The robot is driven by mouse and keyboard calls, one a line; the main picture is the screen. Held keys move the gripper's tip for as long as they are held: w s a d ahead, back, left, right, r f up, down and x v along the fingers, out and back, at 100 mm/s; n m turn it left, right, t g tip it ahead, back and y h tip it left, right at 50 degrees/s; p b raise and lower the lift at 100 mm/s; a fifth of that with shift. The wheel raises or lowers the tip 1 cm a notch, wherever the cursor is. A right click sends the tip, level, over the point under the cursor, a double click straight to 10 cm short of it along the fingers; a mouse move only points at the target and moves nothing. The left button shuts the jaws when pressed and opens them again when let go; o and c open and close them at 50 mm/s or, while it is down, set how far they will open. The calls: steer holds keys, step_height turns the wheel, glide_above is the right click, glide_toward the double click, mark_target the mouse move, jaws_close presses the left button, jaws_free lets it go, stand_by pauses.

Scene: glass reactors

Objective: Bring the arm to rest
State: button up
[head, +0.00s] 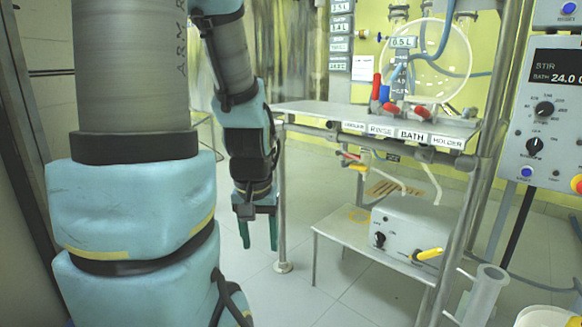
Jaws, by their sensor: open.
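My gripper (259,234) hangs at the end of my arm near the middle of the head view, pointing down above the tiled floor. Its two green fingers are apart, with nothing between them. My arm's thick light-blue and grey links fill the left of the view. The gripper is just left of a steel upright post of the reactor frame; I cannot tell whether they touch.
A steel shelf (350,113) with labels such as RINSE and BATH stands right of my arm. Below it, a grey box (418,232) sits on a low table (345,228). A control panel (543,115) is at right. Floor (262,300) in front is clear.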

step_height(320, 180, up, 32)
steer(key=p, duration=3.2)
steer(key=shift+s+a+r, duration=0.15)
steer(key=shift+s+r, duration=0.1)
steer(key=shift+s, duration=0.05)
